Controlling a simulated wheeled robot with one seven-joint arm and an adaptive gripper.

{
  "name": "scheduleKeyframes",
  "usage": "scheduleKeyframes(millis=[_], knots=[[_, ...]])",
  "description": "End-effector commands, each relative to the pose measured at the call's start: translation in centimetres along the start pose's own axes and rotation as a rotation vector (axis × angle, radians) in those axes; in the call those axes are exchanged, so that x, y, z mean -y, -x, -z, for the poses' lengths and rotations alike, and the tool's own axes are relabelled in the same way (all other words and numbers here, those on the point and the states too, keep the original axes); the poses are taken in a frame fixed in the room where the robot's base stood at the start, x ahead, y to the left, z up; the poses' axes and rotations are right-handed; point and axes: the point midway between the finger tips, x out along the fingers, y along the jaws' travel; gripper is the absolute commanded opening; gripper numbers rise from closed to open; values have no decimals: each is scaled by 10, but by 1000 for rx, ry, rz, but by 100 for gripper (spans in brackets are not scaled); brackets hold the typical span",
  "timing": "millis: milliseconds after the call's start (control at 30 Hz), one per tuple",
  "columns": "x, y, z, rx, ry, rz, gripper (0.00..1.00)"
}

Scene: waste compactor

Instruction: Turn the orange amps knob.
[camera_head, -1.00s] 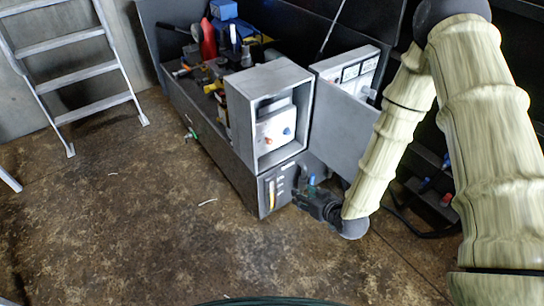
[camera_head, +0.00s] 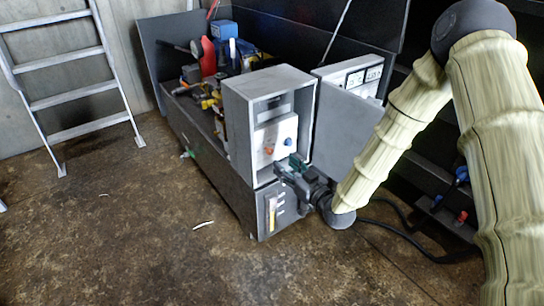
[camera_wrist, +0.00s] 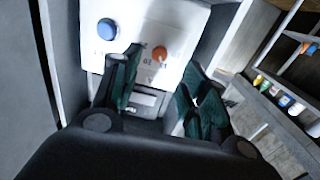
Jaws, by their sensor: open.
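The orange amps knob (camera_wrist: 160,53) sits on a white control panel (camera_wrist: 173,22) inside an open grey box (camera_head: 268,84). In the head view it is a small orange spot (camera_head: 268,151) on the panel's left part. A blue knob (camera_wrist: 107,29) is beside it; it also shows in the head view (camera_head: 288,142). My gripper (camera_wrist: 160,64) is open in front of the panel, with its dark green fingers on either side of the orange knob in the picture. I cannot tell whether they touch it. In the head view my gripper (camera_head: 287,167) is at the box's lower front.
The box's open door (camera_head: 345,125) stands to the right, close to my arm. A white gauge panel (camera_head: 357,75) is behind it. Bottles and tools crowd the machine top at the left. A ladder (camera_head: 70,100) leans on the back wall.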

Motion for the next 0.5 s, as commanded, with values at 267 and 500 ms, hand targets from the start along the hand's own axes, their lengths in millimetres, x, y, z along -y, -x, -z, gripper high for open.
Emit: scheduleKeyframes(millis=[267,500], knots=[[0,-46,-2,-1,1,0,44],[0,-74,-1,0,1,-1,44]])
